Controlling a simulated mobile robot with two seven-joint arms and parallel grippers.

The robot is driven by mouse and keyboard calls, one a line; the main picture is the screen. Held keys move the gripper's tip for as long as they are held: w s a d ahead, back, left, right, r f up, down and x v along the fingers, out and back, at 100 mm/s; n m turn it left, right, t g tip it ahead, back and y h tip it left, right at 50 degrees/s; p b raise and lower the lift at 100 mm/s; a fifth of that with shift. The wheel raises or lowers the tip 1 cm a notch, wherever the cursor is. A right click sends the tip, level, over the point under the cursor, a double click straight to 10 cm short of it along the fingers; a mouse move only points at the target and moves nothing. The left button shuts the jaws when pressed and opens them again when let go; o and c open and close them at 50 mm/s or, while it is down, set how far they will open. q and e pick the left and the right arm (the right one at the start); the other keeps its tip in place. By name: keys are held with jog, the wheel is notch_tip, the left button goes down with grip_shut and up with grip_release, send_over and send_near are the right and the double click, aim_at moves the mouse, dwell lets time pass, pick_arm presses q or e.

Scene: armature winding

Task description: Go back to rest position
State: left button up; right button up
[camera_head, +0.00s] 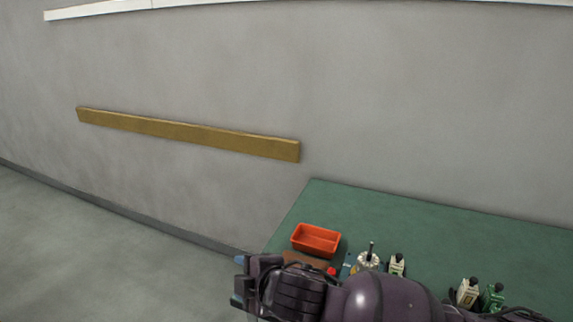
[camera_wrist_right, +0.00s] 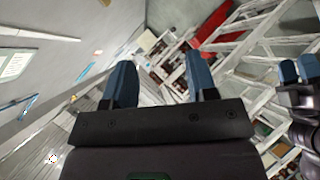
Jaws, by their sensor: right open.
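My right gripper (camera_head: 239,281) shows at the bottom of the head view, pointing left, with my dark purple arm reaching in from the right. In the right wrist view its two blue fingers (camera_wrist_right: 162,76) stand apart with nothing between them. Another blue-fingered gripper (camera_wrist_right: 299,68), which looks like my left one, shows at the right edge of the wrist view; its opening is unclear. My left gripper does not show in the head view.
A green table (camera_head: 440,225) stands at the lower right with an orange-red bin (camera_head: 316,240) near its left edge. A metal-topped device (camera_head: 368,260) and small green-and-white parts (camera_head: 468,291) are partly behind my arm. A wooden rail (camera_head: 185,132) runs along the grey wall. The floor (camera_head: 80,250) at left is clear.

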jog(key=w+d+r+m+t+y, duration=0.2)
jog(key=w+d+m+t, duration=0.15)
jog(key=d+m, duration=0.45)
jog(key=s+d+f+m+t+h, duration=0.1)
jog(key=d+f+m+t+h, duration=0.1)
jog(key=d+f+m, duration=0.3)
jog(key=s+d+f+m+t+h, duration=0.1)
jog(key=d+f+m+h, duration=0.15)
jog(key=d, duration=0.45)
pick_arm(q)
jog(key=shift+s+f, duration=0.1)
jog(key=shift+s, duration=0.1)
pick_arm(e)
jog(key=s+d+f+m+g+h, duration=0.3)
jog(key=s+d+f+m+h, duration=0.2)
jog(key=s+d+f, duration=1)
jog(key=s+f+h, duration=0.1)
jog(key=s+f, duration=0.2)
jog(key=shift+s+d, duration=0.2)
jog(key=shift+s, duration=0.2)
